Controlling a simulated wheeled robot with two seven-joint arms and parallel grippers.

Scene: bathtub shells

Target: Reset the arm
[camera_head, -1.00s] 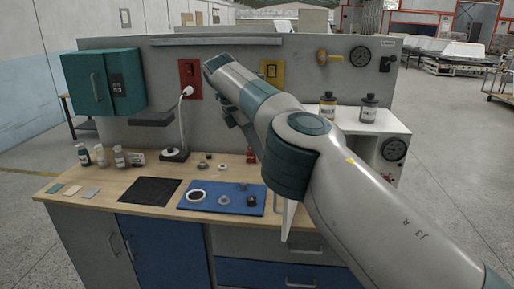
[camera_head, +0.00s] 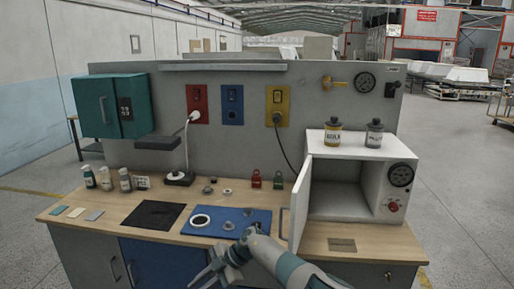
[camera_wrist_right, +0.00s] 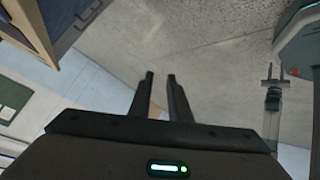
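My right arm comes in at the bottom of the head view, bent low in front of the bench. Its gripper (camera_head: 205,277) points down and left, in front of the cabinet doors. In the right wrist view the two fingers of this gripper (camera_wrist_right: 159,76) stand apart with nothing between them, above bare floor. My left gripper is out of the head view. What looks like my left gripper (camera_wrist_right: 273,73) shows small at the right of the wrist view, its two fingers apart and empty.
The wooden bench top (camera_head: 115,208) carries a blue mat (camera_head: 222,232) with small parts and a black mat (camera_head: 153,215). A white box (camera_head: 345,165) stands at the right, its door (camera_head: 301,205) open towards my right arm. Bench fronts (camera_wrist_right: 62,45) show in the wrist view; floor beside them is free.

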